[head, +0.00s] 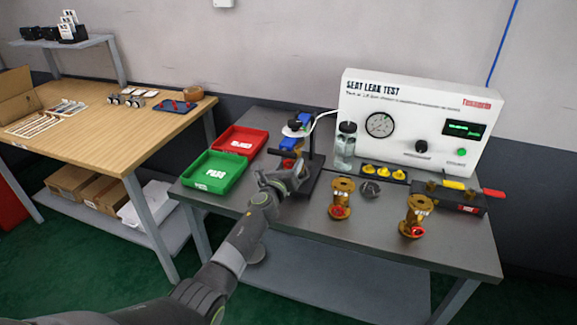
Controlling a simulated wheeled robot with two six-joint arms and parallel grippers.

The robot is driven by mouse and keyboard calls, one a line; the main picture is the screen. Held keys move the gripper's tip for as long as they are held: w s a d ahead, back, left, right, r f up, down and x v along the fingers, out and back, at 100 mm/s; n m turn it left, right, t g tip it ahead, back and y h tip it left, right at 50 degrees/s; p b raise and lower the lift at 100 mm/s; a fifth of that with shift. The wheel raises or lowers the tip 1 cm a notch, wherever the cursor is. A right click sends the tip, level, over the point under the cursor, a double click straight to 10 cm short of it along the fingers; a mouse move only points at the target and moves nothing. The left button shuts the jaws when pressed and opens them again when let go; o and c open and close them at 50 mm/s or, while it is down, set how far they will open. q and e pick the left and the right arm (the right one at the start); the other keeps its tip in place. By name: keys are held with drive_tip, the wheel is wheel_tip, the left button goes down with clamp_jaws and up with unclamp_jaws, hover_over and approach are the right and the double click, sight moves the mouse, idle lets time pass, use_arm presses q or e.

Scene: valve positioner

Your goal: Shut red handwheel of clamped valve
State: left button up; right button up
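My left gripper (292,178) reaches over the steel bench from the front, in front of the black clamp stand (313,170). Its fingers are small here and I cannot tell whether they are open or shut. Blue parts (293,143) show at the stand, with a little red (290,163) low behind the gripper. A clamped valve and its handwheel cannot be made out clearly there; the gripper covers part of that spot. Two loose brass valves with red handwheels stand to the right, one near the middle (342,193) and one farther right (415,213). My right gripper is out of view.
A green tray (213,187) and a red tray (247,134) lie left of the stand. Behind are a clear jar (345,147), yellow-topped pieces (384,173) and the white seat leak tester (405,100). A black fixture (462,200) sits at right. The front right bench is clear.

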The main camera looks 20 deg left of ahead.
use_arm(q)
drive_tip(key=shift+r, duration=0.1)
drive_tip(key=shift+s+p, duration=0.4)
drive_tip(key=s+p, duration=0.7)
drive_tip(key=s, duration=0.9)
drive_tip(key=shift+s+a, duration=0.3)
drive_tip(key=shift+s, duration=0.05)
